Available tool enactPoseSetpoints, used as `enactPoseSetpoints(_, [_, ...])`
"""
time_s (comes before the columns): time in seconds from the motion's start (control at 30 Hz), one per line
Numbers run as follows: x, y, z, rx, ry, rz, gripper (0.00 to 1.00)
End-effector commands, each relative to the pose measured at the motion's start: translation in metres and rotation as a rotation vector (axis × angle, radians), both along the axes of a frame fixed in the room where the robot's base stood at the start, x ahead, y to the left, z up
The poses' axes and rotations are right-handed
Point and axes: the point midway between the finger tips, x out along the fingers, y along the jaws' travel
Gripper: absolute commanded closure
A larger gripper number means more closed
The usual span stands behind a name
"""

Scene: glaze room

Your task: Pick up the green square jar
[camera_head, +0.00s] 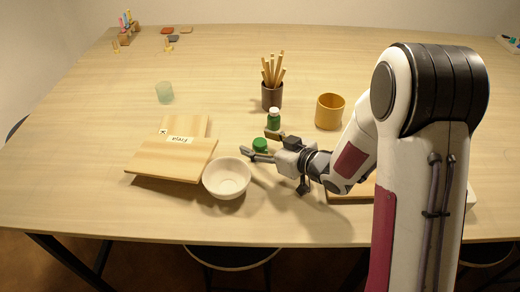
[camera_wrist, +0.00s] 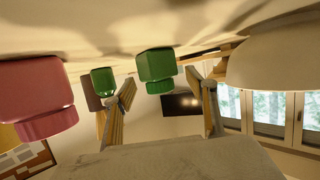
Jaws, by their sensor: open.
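The green square jar (camera_head: 260,144) stands on the table just left of my gripper (camera_head: 258,149), its green lid showing and its lower part hard to make out. In the wrist view, which appears upside down, the green square jar (camera_wrist: 157,66) shows between and beyond the two fingers of my gripper (camera_wrist: 165,92). The fingers are spread apart with nothing held between them. A green bottle with a white cap (camera_head: 273,119) stands behind the jar.
A white bowl (camera_head: 227,188) sits close in front-left. A dark pencil holder (camera_head: 271,98) and a yellow cup (camera_head: 329,112) stand behind. A pink jar (camera_wrist: 38,90) is near in the wrist view. A wooden board (camera_head: 165,168) and a pale green glass (camera_head: 165,93) are left.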

Motion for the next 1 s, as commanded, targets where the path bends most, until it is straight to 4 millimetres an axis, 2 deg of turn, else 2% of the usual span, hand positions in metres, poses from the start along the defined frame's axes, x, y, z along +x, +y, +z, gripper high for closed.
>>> enactPoseSetpoints(0.33, [-0.0002,-0.0002,0.0001,0.000,0.000,0.000,0.43])
enactPoseSetpoints(0.37, [-0.0002,-0.0002,0.0002,0.000,0.000,0.000,0.49])
enactPoseSetpoints(0.5, [-0.0003,-0.0003,0.0001,0.000,0.000,0.000,0.85])
enactPoseSetpoints(0.53, [-0.0003,-0.0003,0.0001,0.000,0.000,0.000,0.88])
enactPoseSetpoints(1.0, [0.0002,-0.0001,0.0049,0.001,-0.002,0.000,0.88])
